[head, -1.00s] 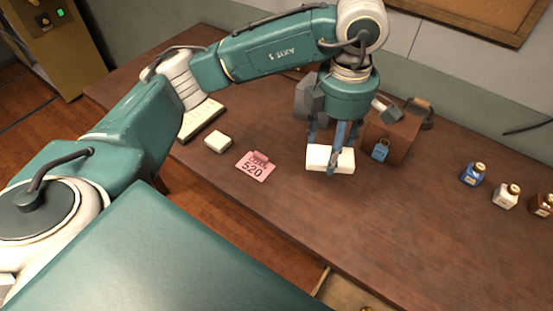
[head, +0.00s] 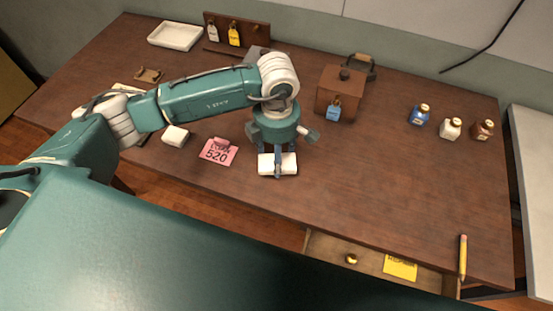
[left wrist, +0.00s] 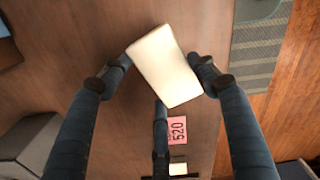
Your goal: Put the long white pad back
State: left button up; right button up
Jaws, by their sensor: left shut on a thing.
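The long white pad (head: 277,164) is a flat white block held over the desk near its front edge, right of the pink 520 tag. My left gripper (head: 277,172) is shut on it, pointing down. In the left wrist view the pad (left wrist: 165,65) sits slanted between the fingertips. I cannot tell whether its underside touches the desk. A smaller white block (head: 175,136) lies left of the pink tag (head: 218,151). My right gripper is out of view.
An open drawer (head: 325,248) at the front right holds a yellow card (head: 400,267). A pencil (head: 463,257) lies at the desk's right front. A white tray (head: 175,36) is at back left. The desk's middle right is clear.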

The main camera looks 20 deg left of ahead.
pick_arm(q)
jog(key=shift+f, duration=0.4)
notch_tip(320, 180, down, 4)
jog(key=shift+r+p, duration=0.15)
jog(key=shift+p, duration=0.5)
jog(key=shift+f+b, duration=0.25)
jog(key=shift+b, duration=0.05)
jog(key=o, duration=1)
jog(key=shift+r, duration=0.1)
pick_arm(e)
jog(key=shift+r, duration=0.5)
